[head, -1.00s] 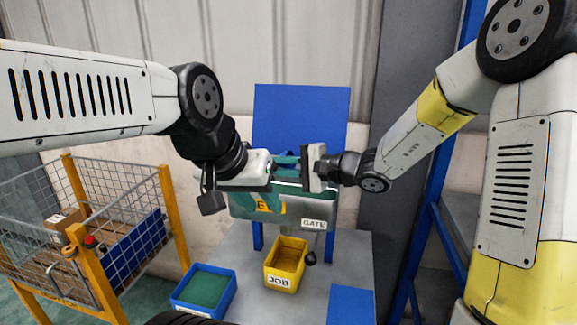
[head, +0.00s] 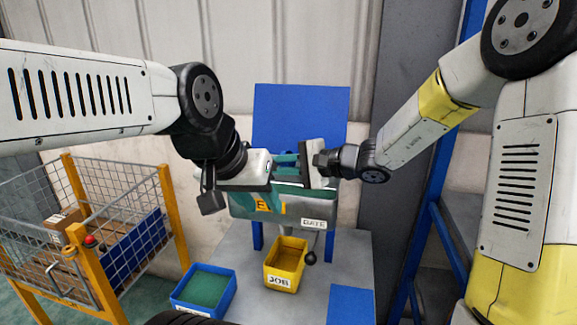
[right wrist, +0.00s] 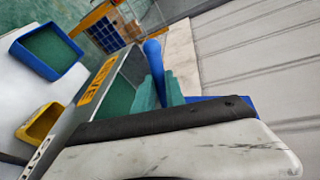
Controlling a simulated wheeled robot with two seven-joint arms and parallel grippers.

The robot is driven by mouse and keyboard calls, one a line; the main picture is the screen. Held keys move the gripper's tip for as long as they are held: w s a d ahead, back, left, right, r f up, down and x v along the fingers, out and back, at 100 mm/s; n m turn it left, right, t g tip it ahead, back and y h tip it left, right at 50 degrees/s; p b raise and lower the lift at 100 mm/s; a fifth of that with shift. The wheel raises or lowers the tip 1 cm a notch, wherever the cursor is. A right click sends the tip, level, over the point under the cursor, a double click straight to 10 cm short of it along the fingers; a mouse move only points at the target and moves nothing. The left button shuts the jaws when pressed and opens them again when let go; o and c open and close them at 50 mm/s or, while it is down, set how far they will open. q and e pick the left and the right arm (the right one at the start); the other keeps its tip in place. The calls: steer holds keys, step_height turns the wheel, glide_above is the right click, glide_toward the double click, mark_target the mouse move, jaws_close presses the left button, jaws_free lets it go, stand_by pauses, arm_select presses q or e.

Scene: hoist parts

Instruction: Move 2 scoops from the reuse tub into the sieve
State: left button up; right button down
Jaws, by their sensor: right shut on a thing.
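The teal sieve (head: 240,204) stands on the grey table under both grippers; its orange label shows in part in the head view and its open top (right wrist: 117,98) in the right wrist view. My right gripper (head: 297,163) is above the sieve, shut on what looks like the scoop (right wrist: 148,98), a teal piece with a blue handle. The grip itself is hidden. My left gripper (head: 277,168) is close beside it on the left; its fingertips are unclear. A blue tub (head: 178,297) with green contents stands front left; its label is cut off.
A yellow tub (head: 270,279) labelled JOB stands below the sieve, next to a dark knob (head: 310,258). A blue patch (head: 350,305) lies on the table at front right. A wire cage (head: 120,215) stands left. A blue panel (head: 300,115) rises behind.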

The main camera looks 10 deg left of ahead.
steer(key=shift+r+n+g+h, duration=0.25)
steer(key=shift+r+g+h, duration=0.45)
steer(key=shift+h, duration=1.05)
steer(key=shift+r+n+g+h, duration=0.25)
steer(key=shift+g+h, duration=0.85)
steer(key=shift+h, duration=0.6)
steer(key=shift+r+n+g+h, duration=0.2)
steer(key=shift+r+g+h, duration=0.5)
steer(key=shift+h, duration=1.05)
steer(key=c, duration=1.9)
jaws_free()
steer(key=shift+f, duration=0.2)
jaws_close()
